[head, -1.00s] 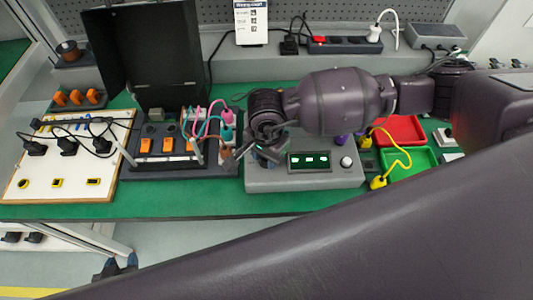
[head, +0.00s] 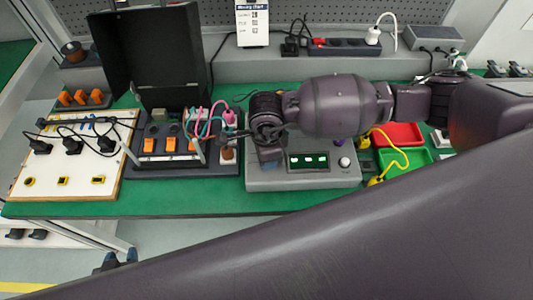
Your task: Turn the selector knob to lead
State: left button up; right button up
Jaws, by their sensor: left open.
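A grey instrument box (head: 318,179) stands on the green bench top. Its front has a dark display (head: 308,161) with lit green digits and a white round knob (head: 344,162) to the right. I cannot read any "lead" mark or tell which way the knob points. My left gripper (head: 270,152) is open above the left part of the box, left of the display. It hides that part, and anything mounted there; I cannot tell whether it touches. My right gripper is not in view.
Left stands an open black case (head: 170,168) with orange switches and pink and teal leads. A white board (head: 60,182) lies further left. Red (head: 398,133) and green (head: 406,162) trays with a yellow cable (head: 398,150) lie right. A power strip (head: 345,46) is behind.

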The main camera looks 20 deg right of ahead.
pick_arm(q)
jog(key=shift+w+r, duration=0.2)
jog(key=shift+w, duration=0.05)
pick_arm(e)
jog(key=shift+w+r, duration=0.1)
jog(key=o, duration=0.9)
pick_arm(q)
jog(key=shift+s+f, duration=0.1)
jog(key=shift+s, duration=0.05)
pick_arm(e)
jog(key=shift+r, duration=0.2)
pick_arm(q)
jog(key=shift+r, duration=0.2)
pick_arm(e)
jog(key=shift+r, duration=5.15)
